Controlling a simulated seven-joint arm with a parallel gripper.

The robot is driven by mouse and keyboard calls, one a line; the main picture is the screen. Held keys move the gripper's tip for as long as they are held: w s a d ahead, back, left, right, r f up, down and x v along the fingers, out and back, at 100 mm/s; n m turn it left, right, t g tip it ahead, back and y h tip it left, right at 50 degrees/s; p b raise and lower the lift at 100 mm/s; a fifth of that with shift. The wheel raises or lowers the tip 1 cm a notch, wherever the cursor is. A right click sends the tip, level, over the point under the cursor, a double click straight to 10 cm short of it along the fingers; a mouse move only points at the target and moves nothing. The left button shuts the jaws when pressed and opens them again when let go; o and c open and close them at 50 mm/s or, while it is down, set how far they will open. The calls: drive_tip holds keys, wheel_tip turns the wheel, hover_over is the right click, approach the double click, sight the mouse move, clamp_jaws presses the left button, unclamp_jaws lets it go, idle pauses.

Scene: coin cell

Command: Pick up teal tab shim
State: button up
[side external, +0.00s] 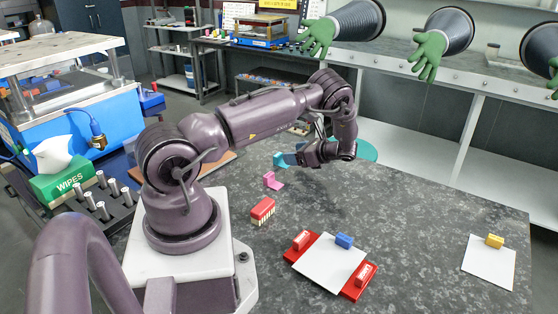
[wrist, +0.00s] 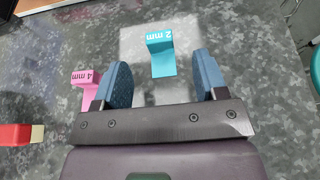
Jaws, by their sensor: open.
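The teal tab shim (wrist: 163,64), marked "2 mm", lies on the dark speckled table ahead of my fingers in the wrist view, between their lines. In the side external view the teal shim (side external: 279,160) shows just left of my fingertips. I cannot tell the exact height of the fingers above the table.
A pink shim (wrist: 85,88), marked "4 mm", lies close outside my left finger. A red and cream block (side external: 262,211) is nearer the base. A red tray (side external: 357,291) with a white plate and a white sheet (side external: 489,265) with a yellow block lie farther right.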

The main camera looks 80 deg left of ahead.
sight(280, 156)
drive_tip(key=shift+f+x, duration=0.15)
drive_tip(key=shift+x, duration=1.35)
drive_tip(key=shift+f+x, duration=0.15)
drive_tip(key=shift+x, duration=1.3)
drive_tip(key=shift+d, duration=0.2)
drive_tip(key=c, duration=1)
drive_tip(key=shift+r, duration=0.1)
